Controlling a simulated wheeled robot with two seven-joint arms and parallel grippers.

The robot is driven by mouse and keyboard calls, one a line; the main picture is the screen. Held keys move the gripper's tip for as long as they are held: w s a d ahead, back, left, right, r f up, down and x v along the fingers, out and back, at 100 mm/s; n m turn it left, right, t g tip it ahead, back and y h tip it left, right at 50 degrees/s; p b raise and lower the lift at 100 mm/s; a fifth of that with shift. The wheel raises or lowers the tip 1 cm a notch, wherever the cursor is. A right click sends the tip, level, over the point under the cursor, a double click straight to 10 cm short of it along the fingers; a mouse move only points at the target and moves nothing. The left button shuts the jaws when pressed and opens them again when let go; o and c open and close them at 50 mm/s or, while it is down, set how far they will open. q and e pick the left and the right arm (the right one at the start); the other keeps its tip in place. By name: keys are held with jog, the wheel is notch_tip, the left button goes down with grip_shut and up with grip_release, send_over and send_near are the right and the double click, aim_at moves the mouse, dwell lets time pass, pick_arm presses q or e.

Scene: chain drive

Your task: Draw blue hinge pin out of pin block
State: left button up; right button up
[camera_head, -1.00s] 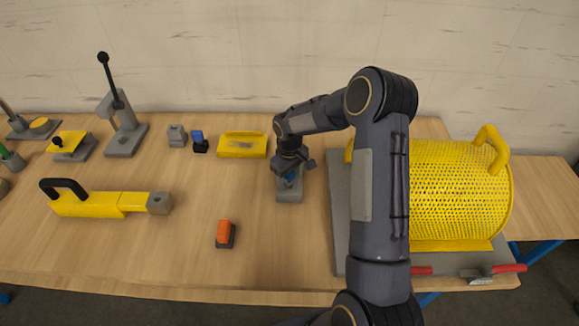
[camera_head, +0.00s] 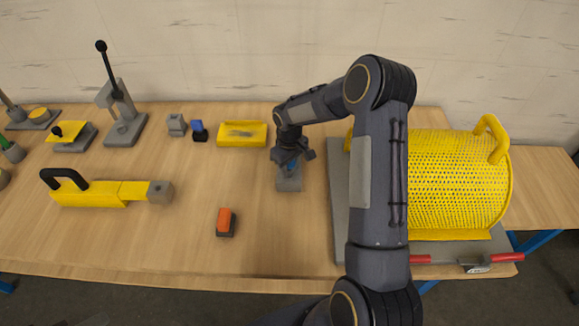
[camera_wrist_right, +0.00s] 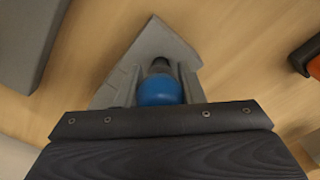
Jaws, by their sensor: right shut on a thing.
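The grey pin block (camera_head: 288,184) stands on the table near the middle in the head view. The blue hinge pin (camera_head: 291,167) shows as a small blue patch just above it, under my right gripper (camera_head: 291,162). In the right wrist view the pin's rounded blue head (camera_wrist_right: 159,91) sits between the grey fingers of my right gripper (camera_wrist_right: 160,84), which is shut on it. The grey block (camera_wrist_right: 148,45) lies beyond it, with a dark part next to the blue head. I cannot tell how deep the pin sits in the block. My left gripper is not in view.
A yellow tray (camera_head: 242,134) and a small blue-topped piece (camera_head: 198,131) stand behind to the left. An orange-topped piece (camera_head: 225,220) lies front left. A yellow perforated drum (camera_head: 455,180) stands on a grey plate at right.

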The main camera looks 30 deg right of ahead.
jog(key=shift+r+p, duration=2.7)
jog(key=shift+r, duration=2.3)
